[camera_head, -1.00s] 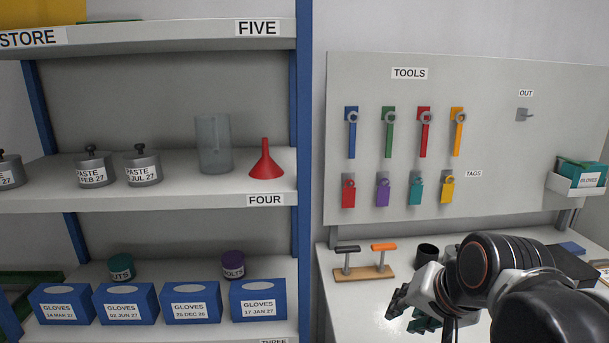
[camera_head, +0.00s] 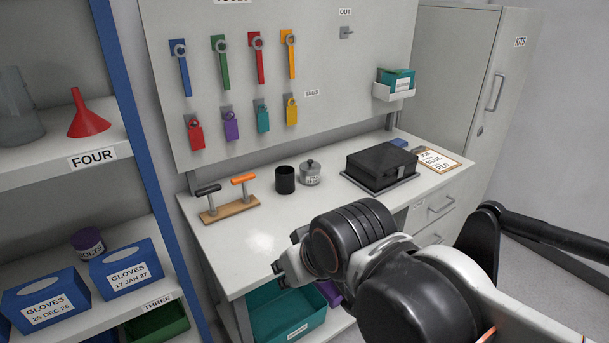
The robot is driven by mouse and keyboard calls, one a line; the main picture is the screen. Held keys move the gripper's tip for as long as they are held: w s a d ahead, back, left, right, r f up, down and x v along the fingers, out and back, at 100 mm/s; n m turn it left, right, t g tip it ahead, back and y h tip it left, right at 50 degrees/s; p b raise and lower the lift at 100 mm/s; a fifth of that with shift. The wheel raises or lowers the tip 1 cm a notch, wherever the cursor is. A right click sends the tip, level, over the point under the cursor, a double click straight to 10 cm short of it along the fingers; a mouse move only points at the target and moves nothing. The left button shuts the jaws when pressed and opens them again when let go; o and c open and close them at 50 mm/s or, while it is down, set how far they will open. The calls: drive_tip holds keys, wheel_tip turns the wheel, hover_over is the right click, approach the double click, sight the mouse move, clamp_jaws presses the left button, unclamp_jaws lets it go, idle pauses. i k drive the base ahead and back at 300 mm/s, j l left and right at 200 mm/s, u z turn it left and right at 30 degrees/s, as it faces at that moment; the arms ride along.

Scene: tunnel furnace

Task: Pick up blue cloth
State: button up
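A small flat blue thing (camera_head: 399,143) lies at the back of the white worktop, behind the black box and mostly hidden by it. It may be the blue cloth; it is too small to tell. No other cloth is clear in view. My gripper (camera_head: 279,268) is in front of the worktop's front edge, left of and well away from the blue thing. My arm hides most of it, and I cannot see whether its fingers are open or shut.
A black box (camera_head: 381,164), a clipboard (camera_head: 437,160), a lidded pot (camera_head: 310,174), a black cup (camera_head: 285,180) and a wooden stand (camera_head: 230,208) are on the worktop (camera_head: 225,245). Its front left is clear. Shelves are at left, a tall cabinet (camera_head: 465,70) at right.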

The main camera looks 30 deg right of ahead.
sight(398, 142)
drive_tip(key=z, duration=1.45)
